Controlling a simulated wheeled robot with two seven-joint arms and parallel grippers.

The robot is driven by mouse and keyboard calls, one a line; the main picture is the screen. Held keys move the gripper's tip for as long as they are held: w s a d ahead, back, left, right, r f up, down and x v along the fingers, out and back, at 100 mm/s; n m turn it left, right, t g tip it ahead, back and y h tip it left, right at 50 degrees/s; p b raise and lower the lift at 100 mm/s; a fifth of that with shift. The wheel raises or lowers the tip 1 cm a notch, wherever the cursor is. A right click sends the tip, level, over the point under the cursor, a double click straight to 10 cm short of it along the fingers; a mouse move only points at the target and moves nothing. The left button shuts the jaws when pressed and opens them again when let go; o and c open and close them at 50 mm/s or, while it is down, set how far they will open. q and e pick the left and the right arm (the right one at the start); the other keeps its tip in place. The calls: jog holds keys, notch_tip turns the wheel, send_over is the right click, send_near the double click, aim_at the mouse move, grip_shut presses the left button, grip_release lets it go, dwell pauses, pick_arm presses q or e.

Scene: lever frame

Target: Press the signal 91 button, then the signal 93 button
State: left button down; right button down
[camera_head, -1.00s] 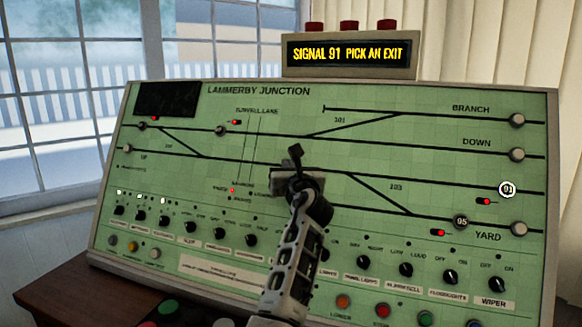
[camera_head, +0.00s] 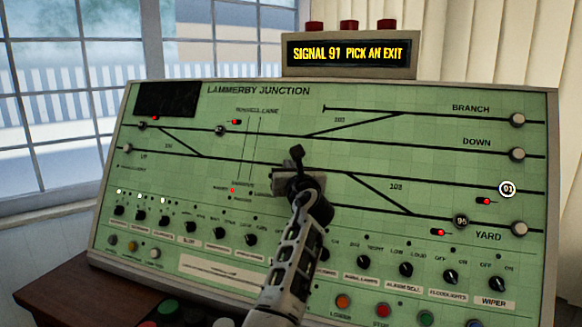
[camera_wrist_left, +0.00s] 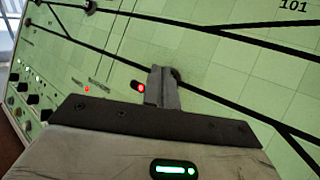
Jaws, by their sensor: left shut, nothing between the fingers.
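The signal 91 button (camera_head: 507,189) is at the right of the green panel and shows lit white around its number. The display (camera_head: 345,54) reads "SIGNAL 91 PICK AN EXIT". My left gripper (camera_head: 297,153) is shut and empty in front of the middle of the panel, over a black track line. In the left wrist view its fingertips (camera_wrist_left: 163,72) are close to the panel, and a dark round edge (camera_wrist_left: 176,73) peeks out behind them. I cannot read a 93 label; that spot is hidden by the gripper. Contact with the panel cannot be told.
The 95 button (camera_head: 460,221) and pale round buttons (camera_head: 518,154) are on the panel's right. Rotary switches (camera_head: 405,269) line its lower part, with coloured buttons (camera_head: 382,310) below. A red light (camera_wrist_left: 139,87) glows beside the fingertips in the left wrist view.

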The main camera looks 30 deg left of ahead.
pick_arm(q)
jog(key=shift+w+f, duration=0.15)
jog(key=shift+w, duration=0.2)
dwell(0.3)
dwell(0.4)
jog(key=p, duration=0.1)
jog(key=s+p, duration=0.1)
jog(key=shift+s+d+r+p, duration=0.1)
jog(key=shift+s+r+p, duration=0.2)
jog(key=shift+r, duration=0.05)
jog(key=s+p, duration=0.1)
jog(key=s+r+p, duration=0.1)
jog(key=s+p, duration=0.1)
jog(key=s+d+r+p, duration=0.1)
jog(key=shift+s+r, duration=0.15)
jog(key=shift+r, duration=0.05)
dwell(0.5)
